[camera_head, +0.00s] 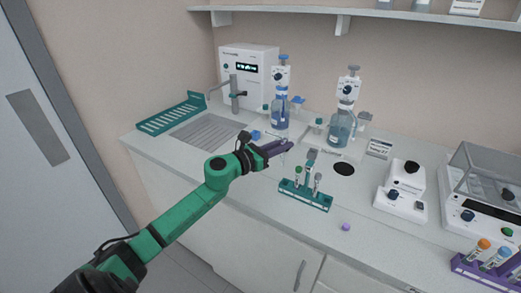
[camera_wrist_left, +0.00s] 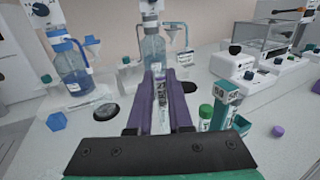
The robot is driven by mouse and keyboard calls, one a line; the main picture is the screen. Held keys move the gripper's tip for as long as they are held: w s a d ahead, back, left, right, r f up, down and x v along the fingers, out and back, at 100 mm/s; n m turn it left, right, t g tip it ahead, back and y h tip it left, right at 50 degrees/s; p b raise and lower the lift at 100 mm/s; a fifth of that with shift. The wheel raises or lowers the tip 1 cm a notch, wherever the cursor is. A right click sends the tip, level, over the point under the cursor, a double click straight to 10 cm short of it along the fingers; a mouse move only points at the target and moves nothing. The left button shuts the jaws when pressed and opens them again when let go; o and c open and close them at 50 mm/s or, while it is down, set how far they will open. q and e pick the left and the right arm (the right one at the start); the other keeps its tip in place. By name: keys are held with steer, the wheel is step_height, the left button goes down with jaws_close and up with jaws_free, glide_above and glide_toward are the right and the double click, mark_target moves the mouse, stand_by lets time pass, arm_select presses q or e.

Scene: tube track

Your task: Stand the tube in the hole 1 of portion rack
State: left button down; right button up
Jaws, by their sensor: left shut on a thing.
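My left gripper (camera_head: 284,146) is shut on a clear tube (camera_wrist_left: 161,105). The tube stands between the purple fingers in the left wrist view, and it has a printed label. The gripper is above the counter, behind and left of a teal rack (camera_head: 301,200). This rack holds several tubes, one with a green cap (camera_wrist_left: 206,111), and has an upright sign. A purple rack (camera_head: 464,267) with capped tubes is at the right edge. I cannot tell from a label which is the portion rack, or see hole 1 clearly. My right gripper is not in view.
A purple cap (camera_head: 346,227) and a blue cap (camera_head: 256,134) lie on the counter. Two bottle dispensers (camera_head: 281,108) (camera_head: 341,127) stand behind. A round dark opening (camera_head: 344,169) is right of the teal rack. Small white devices (camera_head: 401,190) stand farther right.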

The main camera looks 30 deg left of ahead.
arm_select(q)
steer(key=f+b, duration=0.1)
steer(key=s+d+f+m+h+b, duration=0.1)
steer(key=d+f+h+b, duration=0.1)
steer(key=f, duration=0.1)
steer(key=shift+s+d+f+m+g, duration=0.1)
steer(key=shift+s+m+g, duration=0.05)
steer(key=shift+m+g, duration=0.2)
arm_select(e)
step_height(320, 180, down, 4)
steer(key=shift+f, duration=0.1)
arm_select(q)
steer(key=shift+b, duration=0.4)
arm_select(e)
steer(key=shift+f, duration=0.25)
arm_select(q)
steer(key=shift+f, duration=0.1)
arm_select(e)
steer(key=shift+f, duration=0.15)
arm_select(q)
steer(key=shift+b, duration=0.35)
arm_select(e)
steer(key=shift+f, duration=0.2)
arm_select(q)
steer(key=shift+f+b, duration=0.2)
steer(key=shift+b, duration=0.25)
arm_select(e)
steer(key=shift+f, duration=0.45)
